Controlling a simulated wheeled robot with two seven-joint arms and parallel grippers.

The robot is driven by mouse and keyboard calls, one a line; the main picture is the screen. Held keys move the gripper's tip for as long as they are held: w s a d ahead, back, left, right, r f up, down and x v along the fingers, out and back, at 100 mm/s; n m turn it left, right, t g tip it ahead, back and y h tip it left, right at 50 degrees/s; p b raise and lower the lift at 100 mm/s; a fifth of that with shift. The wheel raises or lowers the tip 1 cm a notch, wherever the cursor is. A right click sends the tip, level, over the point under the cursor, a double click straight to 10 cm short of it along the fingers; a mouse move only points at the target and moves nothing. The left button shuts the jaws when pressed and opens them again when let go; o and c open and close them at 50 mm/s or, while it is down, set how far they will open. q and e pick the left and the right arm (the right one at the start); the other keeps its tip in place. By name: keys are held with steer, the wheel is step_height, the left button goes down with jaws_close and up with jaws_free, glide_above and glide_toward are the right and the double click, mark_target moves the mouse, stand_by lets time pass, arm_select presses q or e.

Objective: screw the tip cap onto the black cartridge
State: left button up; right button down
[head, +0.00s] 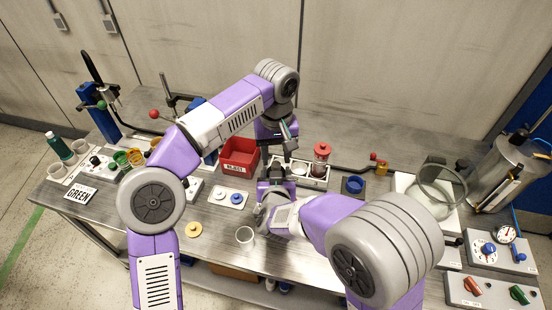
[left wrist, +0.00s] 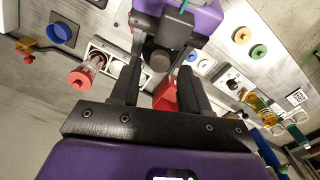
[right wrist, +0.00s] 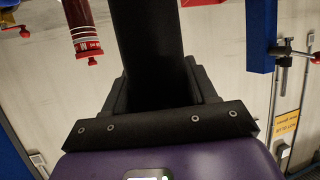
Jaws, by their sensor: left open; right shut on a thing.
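My right gripper (head: 276,182) is shut on the black cartridge (right wrist: 146,50), which fills the space between its fingers in the right wrist view. In the left wrist view a round grey end (left wrist: 159,61) shows at the cartridge; I cannot tell whether it is the tip cap. My left gripper (head: 279,138) is above the right one, near the table's middle. In the left wrist view its fingers (left wrist: 158,88) are open and apart, on either side of that grey end, with no clear contact. No separate tip cap can be made out with certainty.
A red bin (head: 240,152) stands just left of the grippers. A red-capped cartridge (head: 321,154) stands in a holder to their right, with a blue cup (head: 354,185) beyond.

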arm_select(q)
steer(key=shift+f, duration=1.25)
steer(key=shift+c, duration=0.4)
jaws_close()
steer(key=m, duration=0.6)
steer(key=shift+m, duration=0.4)
steer(key=shift+o, duration=0.7)
jaws_free()
